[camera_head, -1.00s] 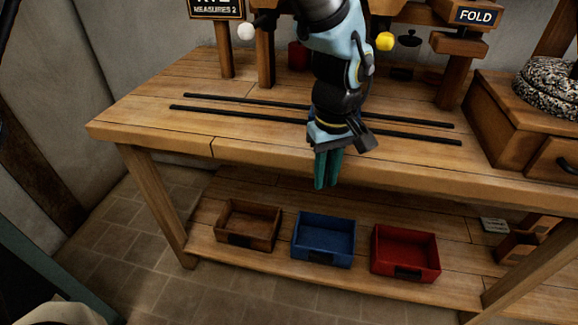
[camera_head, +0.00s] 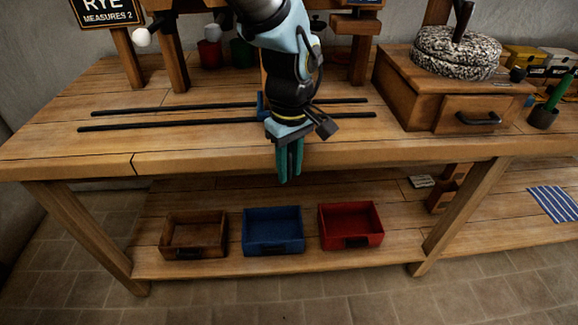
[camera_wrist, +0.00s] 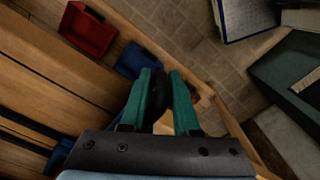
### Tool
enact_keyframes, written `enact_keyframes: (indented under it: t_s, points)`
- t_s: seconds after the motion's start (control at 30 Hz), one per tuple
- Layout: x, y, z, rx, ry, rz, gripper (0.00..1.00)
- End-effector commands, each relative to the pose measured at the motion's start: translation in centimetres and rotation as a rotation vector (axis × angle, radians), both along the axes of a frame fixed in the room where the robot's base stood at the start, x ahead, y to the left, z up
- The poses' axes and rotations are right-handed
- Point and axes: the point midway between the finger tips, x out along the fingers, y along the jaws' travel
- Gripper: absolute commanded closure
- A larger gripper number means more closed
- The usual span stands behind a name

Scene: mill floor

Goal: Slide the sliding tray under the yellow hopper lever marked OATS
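A small blue piece (camera_head: 262,105), probably the sliding tray, shows beside my arm between the two black rails (camera_head: 165,110) on the bench. Most of it is hidden behind the arm. A blue patch (camera_wrist: 57,155) also shows by the rails in the wrist view. The yellow lever and an OATS sign are not visible now; my arm covers part of the back row.
A RYE sign (camera_head: 105,12) and white lever ball (camera_head: 141,37) stand at back left. A drawer box with a millstone (camera_head: 455,55) stands right. Brown (camera_head: 194,234), blue (camera_head: 272,231) and red (camera_head: 351,225) bins sit on the lower shelf. The bench's left top is clear.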

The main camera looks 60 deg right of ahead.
Motion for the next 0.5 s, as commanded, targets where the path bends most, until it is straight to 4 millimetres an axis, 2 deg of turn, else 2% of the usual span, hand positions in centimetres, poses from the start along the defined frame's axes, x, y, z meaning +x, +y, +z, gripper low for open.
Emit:
enact_keyframes:
  t_s: [0.03,0.13,0.17,0.5]
  points:
    - [0.04,0.0,-0.02,0.0,0.0,0.0,0.64]
    - [0.0,0.02,0.0,0.001,0.0,0.0,0.53]
    - [-0.01,0.03,0.01,0.001,0.0,-0.001,0.52]
    - [-0.06,-0.01,0.69,0.0,0.0,-0.002,0.52]
